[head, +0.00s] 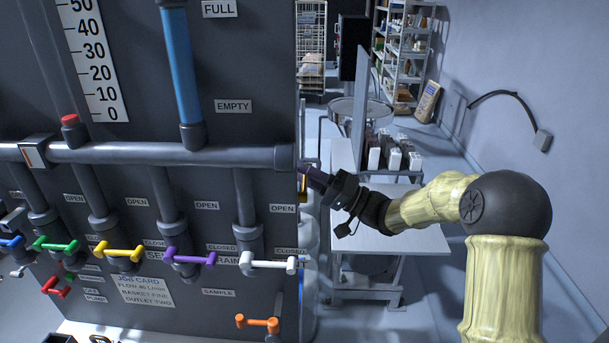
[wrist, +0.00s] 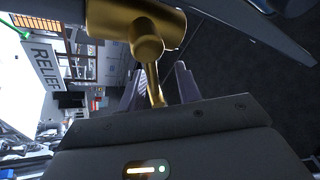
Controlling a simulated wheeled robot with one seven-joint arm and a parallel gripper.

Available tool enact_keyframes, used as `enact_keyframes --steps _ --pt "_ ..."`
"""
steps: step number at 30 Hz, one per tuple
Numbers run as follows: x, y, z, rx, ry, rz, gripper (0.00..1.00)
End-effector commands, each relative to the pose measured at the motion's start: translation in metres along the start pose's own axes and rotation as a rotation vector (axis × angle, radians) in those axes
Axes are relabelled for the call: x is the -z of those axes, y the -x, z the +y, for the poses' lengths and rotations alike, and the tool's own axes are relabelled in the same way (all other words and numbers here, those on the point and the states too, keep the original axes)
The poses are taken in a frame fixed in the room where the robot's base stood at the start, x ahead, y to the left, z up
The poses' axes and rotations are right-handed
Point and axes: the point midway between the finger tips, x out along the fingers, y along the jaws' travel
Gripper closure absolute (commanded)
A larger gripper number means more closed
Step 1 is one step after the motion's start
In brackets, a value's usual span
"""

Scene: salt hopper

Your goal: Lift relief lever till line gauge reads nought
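The relief lever (wrist: 153,75) is a brass arm below a thick brass valve body (wrist: 135,20), beside a RELIEF label (wrist: 47,78) in the wrist view. My gripper (wrist: 158,82) is open. Its two fingers stand apart with the lever between them; I cannot tell whether either touches it. In the head view my gripper (head: 308,176) is at the panel's right edge, where only a sliver of brass (head: 303,189) shows. A small white-faced gauge with a reddish mark (head: 34,152) sits on the horizontal pipe, perhaps the line gauge; its reading is too small to tell.
The dark panel (head: 215,125) carries a numbered scale (head: 93,55), a blue sight tube (head: 181,70) and several coloured valve handles, including purple (head: 190,258) and white (head: 268,263). A pale table (head: 385,235) stands behind my arm. The floor at right looks clear.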

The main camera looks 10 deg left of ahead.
Motion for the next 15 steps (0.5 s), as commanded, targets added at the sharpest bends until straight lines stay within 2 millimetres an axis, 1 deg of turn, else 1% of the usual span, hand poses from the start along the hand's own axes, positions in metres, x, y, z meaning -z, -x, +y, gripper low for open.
enact_keyframes --steps 5,15 --pt "0.002 0.028 0.002 -0.004 0.005 0.009 0.68" --pt "0.000 0.095 0.003 -0.005 0.003 0.007 0.68"
